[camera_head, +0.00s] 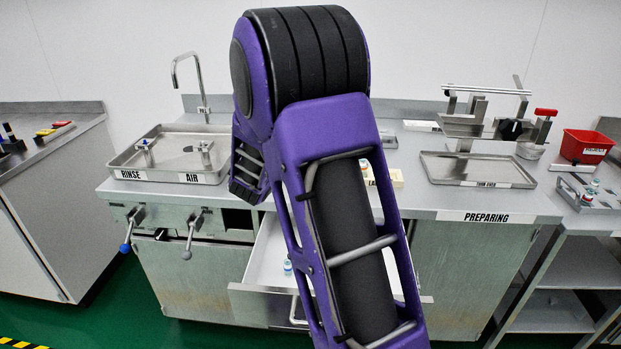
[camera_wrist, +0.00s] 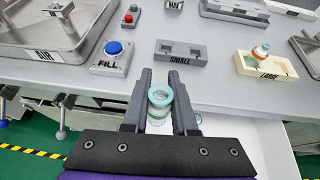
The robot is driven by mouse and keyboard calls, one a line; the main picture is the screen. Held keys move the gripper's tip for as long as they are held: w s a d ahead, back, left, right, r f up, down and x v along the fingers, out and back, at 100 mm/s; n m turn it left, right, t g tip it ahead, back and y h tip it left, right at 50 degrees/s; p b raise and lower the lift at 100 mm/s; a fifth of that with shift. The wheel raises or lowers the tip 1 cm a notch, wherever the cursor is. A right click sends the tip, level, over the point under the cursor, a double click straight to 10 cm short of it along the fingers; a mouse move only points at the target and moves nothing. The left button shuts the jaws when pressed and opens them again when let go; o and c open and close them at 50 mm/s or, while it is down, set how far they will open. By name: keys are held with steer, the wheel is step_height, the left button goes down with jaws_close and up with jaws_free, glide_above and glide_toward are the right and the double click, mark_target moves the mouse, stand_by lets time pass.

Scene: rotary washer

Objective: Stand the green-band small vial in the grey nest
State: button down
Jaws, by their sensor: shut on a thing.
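In the wrist view my gripper (camera_wrist: 161,88) is shut on a small clear vial (camera_wrist: 160,97) with a teal-green rim. The vial is between the fingers, seen from above, over the open drawer near the counter's front edge. The grey nest (camera_wrist: 198,58), labelled SMALL, lies on the counter beyond the fingertips, apart from the vial. Its two openings look empty. In the head view my purple arm hides the gripper, the held vial and the grey nest.
A cream nest (camera_wrist: 243,66) labelled LARGE holds an orange-banded vial (camera_wrist: 260,52). A FILL box (camera_wrist: 110,66) with a blue button stands left of the grey nest. The open drawer (camera_head: 264,298) holds another vial (camera_head: 287,267). A sink tray (camera_head: 125,163) is at left.

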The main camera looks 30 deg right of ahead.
steer(key=w+d, duration=1.4)
steer(key=d, duration=0.5)
steer(key=shift+m+g+h, duration=0.3)
steer(key=shift+m+h, duration=0.1)
step_height(320, 180, down, 5)
steer(key=b, duration=0.3)
steer(key=shift+w+b, duration=0.1)
steer(key=shift+b, duration=0.3)
steer(key=shift+f+b, duration=0.55)
steer(key=shift+f, duration=1.55)
steer(key=shift+f, duration=0.15)
steer(key=c, duration=0.7)
jaws_free()
steer(key=shift+r, duration=0.2)
steer(key=v, duration=1.2)
steer(key=shift+a+f, duration=0.1)
